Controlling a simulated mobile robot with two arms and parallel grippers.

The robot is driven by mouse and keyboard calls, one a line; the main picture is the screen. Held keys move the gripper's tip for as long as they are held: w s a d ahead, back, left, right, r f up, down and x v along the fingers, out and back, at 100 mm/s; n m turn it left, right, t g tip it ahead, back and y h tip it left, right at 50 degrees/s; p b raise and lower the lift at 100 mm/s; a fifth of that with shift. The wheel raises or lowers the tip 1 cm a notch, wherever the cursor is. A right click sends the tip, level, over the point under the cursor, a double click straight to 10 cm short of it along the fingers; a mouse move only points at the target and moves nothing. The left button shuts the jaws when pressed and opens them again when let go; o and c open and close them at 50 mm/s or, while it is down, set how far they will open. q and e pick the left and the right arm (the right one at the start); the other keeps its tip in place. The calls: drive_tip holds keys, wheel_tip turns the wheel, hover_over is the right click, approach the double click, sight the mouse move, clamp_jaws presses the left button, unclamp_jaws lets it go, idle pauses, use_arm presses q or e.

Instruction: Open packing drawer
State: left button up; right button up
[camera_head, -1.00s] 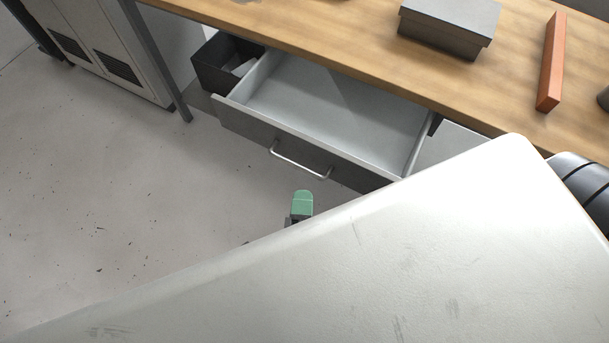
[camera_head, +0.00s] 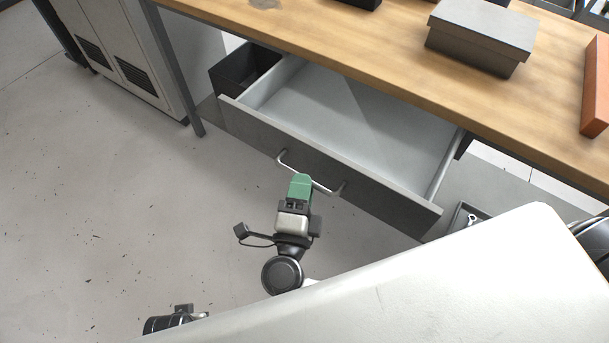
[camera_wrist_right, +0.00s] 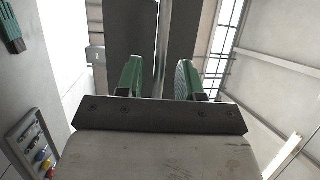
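The packing drawer (camera_head: 385,197) is pulled well out from under the wooden bench in the head view, and its pale interior looks empty. Its metal bar handle (camera_head: 283,159) is on the dark front face. My right gripper (camera_head: 300,186) is at the handle, with its green fingertips over the middle of the bar. In the right wrist view the two green fingers (camera_wrist_right: 160,80) stand apart. The handle bar (camera_wrist_right: 163,45) runs between them with gaps on both sides, so the gripper looks open around it. My left gripper cannot be made out.
The wooden bench (camera_head: 390,80) carries a grey lidded box (camera_head: 480,40) and an orange-red block (camera_head: 596,88). A black open bin (camera_head: 232,80) sits left of the drawer. A vented cabinet (camera_head: 125,55) stands further left. The floor (camera_head: 120,190) in front is clear.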

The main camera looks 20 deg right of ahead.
drive_tip(key=shift+x, duration=1.2)
clamp_jaws()
